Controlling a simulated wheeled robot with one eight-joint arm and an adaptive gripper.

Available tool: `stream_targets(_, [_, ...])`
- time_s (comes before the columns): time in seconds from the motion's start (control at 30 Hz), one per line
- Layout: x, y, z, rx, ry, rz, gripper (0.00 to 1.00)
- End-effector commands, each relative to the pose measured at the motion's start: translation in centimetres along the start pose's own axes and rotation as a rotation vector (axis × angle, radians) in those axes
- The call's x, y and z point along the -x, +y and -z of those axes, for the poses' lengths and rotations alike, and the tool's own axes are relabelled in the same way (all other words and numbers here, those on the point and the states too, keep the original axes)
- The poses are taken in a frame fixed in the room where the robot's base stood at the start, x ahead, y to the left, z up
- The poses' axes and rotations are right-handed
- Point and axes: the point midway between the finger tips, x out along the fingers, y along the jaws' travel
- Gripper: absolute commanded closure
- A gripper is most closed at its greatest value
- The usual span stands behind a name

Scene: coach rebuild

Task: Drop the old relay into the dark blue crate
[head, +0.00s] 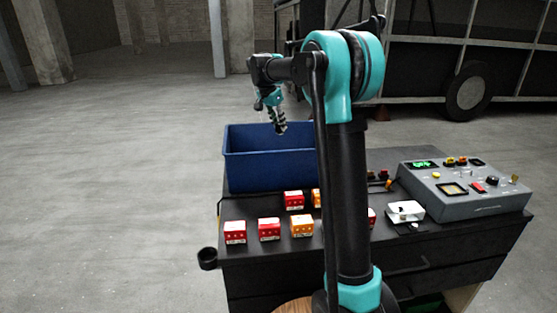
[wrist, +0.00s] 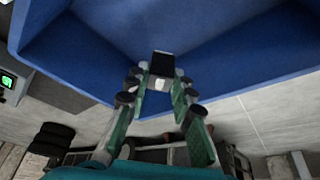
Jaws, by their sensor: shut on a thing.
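The dark blue crate (head: 265,172) stands at the back left of the black cabinet top, and it looks open and empty as far as I can see. My gripper (head: 279,123) points down above the crate's opening. In the wrist view my gripper (wrist: 158,80) is shut on the old relay (wrist: 163,64), a small black block with a pale part at its lower end. The blue crate walls (wrist: 85,45) fill the view behind the relay. In the head view the relay is too small and dark to make out clearly.
Several red and orange blocks (head: 269,229) stand in front of the crate. A white part (head: 405,211) lies to their right, beside a grey control box (head: 470,195) with a green screen. My arm hides part of the cabinet top (head: 285,258). A bus (head: 450,50) stands behind.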

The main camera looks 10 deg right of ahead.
Motion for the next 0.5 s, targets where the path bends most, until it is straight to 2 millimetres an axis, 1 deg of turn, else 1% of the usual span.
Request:
stream_targets(0.1, [-0.77,0.0,-0.31,0.0,0.0,0.0,1.0])
stream_targets(0.2, [-1.09,0.01,-0.45,0.0,0.0,0.0,1.0])
stream_targets(0.47, [-1.2,0.01,-0.49,0.0,0.0,0.0,1.0])
stream_targets(0.5, [-1.2,0.01,-0.49,0.0,0.0,0.0,0.76])
